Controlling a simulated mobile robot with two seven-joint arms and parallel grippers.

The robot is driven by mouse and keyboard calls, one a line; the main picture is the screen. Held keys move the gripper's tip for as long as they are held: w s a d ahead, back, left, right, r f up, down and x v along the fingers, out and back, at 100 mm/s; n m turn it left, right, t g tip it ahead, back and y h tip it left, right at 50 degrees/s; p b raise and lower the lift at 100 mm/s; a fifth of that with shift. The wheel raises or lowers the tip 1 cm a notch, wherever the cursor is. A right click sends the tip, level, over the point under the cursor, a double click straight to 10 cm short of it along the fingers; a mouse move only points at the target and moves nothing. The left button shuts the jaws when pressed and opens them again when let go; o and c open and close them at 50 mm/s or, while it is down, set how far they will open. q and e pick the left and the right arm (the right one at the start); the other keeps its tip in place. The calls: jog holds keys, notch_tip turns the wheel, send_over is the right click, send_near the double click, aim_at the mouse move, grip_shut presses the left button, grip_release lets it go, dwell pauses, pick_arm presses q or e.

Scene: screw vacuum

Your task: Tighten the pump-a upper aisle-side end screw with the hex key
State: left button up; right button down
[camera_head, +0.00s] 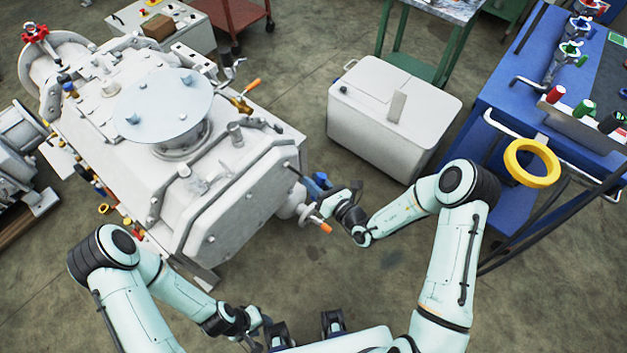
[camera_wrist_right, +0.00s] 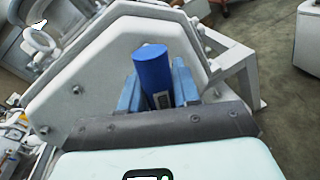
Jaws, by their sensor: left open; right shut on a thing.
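The white pump (camera_head: 200,140) fills the left of the head view, its end plate (camera_head: 240,215) facing me. The right wrist view shows that end plate (camera_wrist_right: 85,65) from close by, with a few small screws (camera_wrist_right: 77,89) near its rim. My right gripper (camera_head: 325,188) is in front of the plate's right side, shut on the blue hex key handle (camera_head: 318,181). In the right wrist view the handle (camera_wrist_right: 152,70) stands between the blue fingers (camera_wrist_right: 158,88). My left gripper (camera_head: 258,333) is open, low and apart from the pump.
A valve with an orange-tipped handle (camera_head: 326,228) sticks out just below my right gripper. A white bin (camera_head: 390,118) stands behind it. The floor between is clear.

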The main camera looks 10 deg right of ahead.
jog(key=shift+d+v, duration=0.15)
jog(key=shift+v, duration=0.95)
jog(key=shift+d+v, duration=0.2)
jog(key=shift+v, duration=0.85)
jog(key=shift+w+f, duration=0.1)
jog(key=shift+w, duration=0.1)
